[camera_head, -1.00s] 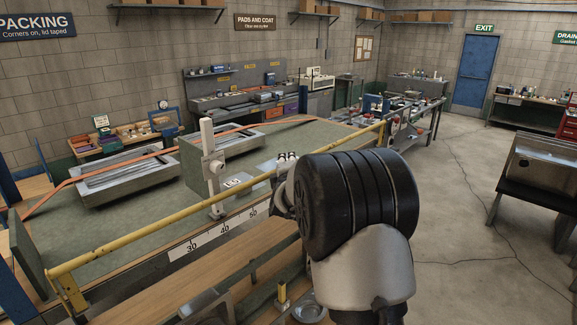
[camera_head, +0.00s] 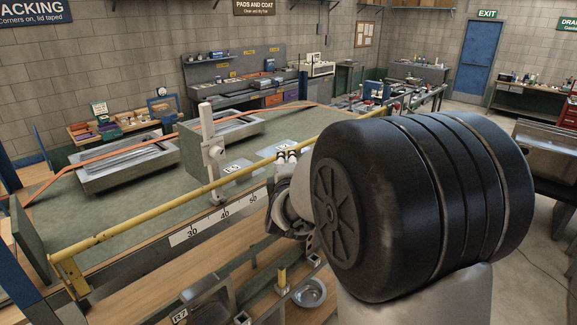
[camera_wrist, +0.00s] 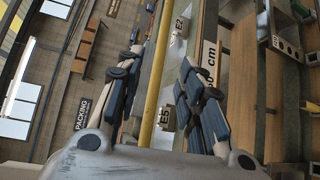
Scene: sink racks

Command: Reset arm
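My gripper (camera_wrist: 165,65) is open in the wrist view, with its two dark fingers spread apart and nothing between them. In the head view my gripper (camera_head: 290,212) shows just left of my large black arm joint, near the front edge of the green worktop, and is partly covered by my arm. The yellow rail (camera_head: 170,202) runs beside it; the rail (camera_wrist: 157,85) also shows beyond the finger gap in the wrist view. No object is in my grasp.
A grey upright post (camera_head: 212,150) stands on the green worktop (camera_head: 130,215) near the rail. A round metal bowl (camera_head: 309,292) sits on the lower wooden shelf. Open floor shows at the far right.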

